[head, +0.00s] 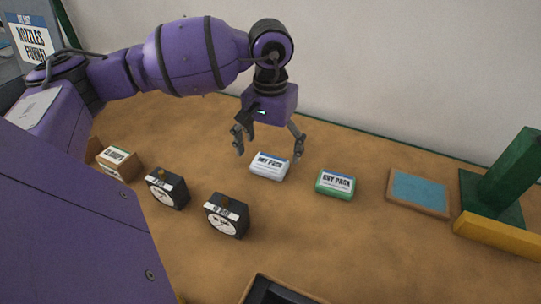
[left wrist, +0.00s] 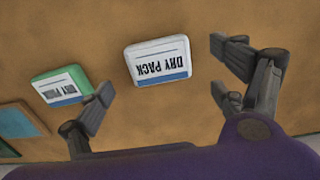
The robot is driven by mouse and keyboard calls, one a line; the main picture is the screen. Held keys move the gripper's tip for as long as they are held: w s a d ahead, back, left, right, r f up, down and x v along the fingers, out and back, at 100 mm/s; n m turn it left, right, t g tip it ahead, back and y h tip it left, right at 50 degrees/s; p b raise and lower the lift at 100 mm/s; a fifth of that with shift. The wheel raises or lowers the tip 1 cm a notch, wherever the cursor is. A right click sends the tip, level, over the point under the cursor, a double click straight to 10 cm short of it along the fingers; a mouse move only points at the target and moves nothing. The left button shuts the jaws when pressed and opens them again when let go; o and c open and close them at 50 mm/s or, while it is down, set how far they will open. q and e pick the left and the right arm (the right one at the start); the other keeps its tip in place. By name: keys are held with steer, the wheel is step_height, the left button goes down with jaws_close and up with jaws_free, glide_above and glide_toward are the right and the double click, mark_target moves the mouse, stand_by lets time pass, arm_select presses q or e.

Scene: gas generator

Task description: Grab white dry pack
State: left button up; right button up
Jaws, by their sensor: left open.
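The white dry pack (head: 270,166) lies flat on the brown table in the head view, its label facing up. It also shows in the left wrist view (left wrist: 158,60), ahead of the fingers and between their lines. My left gripper (head: 269,150) is open and empty, pointing down just above and behind the white pack, apart from it. In the left wrist view its two fingers (left wrist: 160,75) are spread wide. A green dry pack (head: 335,184) lies to the right of the white one. My right gripper is not in view.
Two black gauges (head: 227,215) and a box of clamps (head: 117,163) stand to the left. A blue-topped tray (head: 419,191) and a green stand (head: 504,184) with a yellow bar are at right. A dark tray (head: 277,291) is at the front. The wall is close behind.

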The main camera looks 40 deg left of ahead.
mark_target(271, 161)
arm_select(q)
step_height(271, 161, down, 3)
steer(key=shift+w+f, duration=0.1)
steer(key=c, duration=1.2)
steer(key=shift+c, duration=0.2)
